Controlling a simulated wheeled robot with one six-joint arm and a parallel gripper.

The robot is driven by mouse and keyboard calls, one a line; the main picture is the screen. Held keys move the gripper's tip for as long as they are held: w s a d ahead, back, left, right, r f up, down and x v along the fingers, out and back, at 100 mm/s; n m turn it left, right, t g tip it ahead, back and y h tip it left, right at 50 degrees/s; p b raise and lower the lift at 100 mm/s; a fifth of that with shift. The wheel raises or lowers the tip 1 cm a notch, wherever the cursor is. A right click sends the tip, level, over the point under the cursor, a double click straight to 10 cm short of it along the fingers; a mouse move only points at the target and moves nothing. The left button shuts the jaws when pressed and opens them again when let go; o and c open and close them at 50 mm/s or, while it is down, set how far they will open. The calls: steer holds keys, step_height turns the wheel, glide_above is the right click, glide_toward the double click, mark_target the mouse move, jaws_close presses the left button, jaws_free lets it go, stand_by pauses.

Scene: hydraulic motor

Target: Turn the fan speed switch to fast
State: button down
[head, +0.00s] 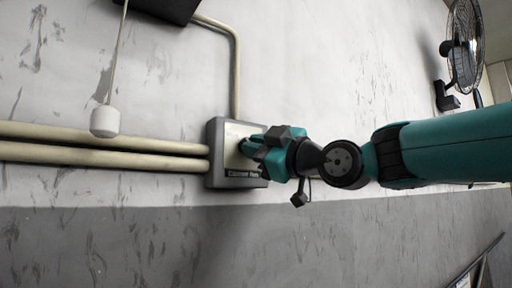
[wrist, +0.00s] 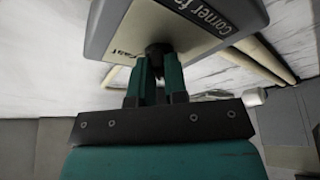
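The fan switch box (head: 216,150) is a grey box with a pale front plate on the wall, labelled "Corner fan". In the wrist view, the switch box (wrist: 110,28) fills the top, with "Fast" printed left of a small dark knob (wrist: 158,49). My gripper (head: 250,146) is at the box's front plate and covers the knob in the head view. In the wrist view, the two teal fingers of my gripper (wrist: 158,68) stand close together with the knob between their tips. They appear closed on it. The knob's exact pointing direction is hidden by the fingers.
Cream pipes (head: 100,146) run along the wall to the box's left, and another pipe (head: 236,75) rises above it. A white pull-cord weight (head: 105,121) hangs left. A black wall fan (head: 463,48) is at the upper right. The wall below the box is clear.

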steer(key=shift+m+b, duration=0.3)
steer(key=shift+b, duration=0.05)
steer(key=shift+s+a+r+m+t+h+b, duration=0.15)
steer(key=shift+m+t+h+b, duration=1.25)
steer(key=shift+m, duration=2.7)
steer(key=shift+s+a+f+m+t+h+b, duration=0.15)
steer(key=shift+m+t+h+b, duration=0.65)
steer(key=shift+m+h+b, duration=2.25)
steer(key=shift+s+a+r+m+t+h+b, duration=0.25)
steer(key=shift+m+t+b, duration=0.7)
steer(key=shift+m, duration=4.2)
steer(key=shift+w+d+f+m+h, duration=0.1)
steer(key=shift+w+d+m+h, duration=0.1)
steer(key=shift+m+h, duration=0.1)
steer(key=c, duration=1.1)
jaws_free()
steer(key=shift+a, duration=0.1)
steer(key=shift+c, duration=0.2)
steer(key=shift+f, duration=0.1)
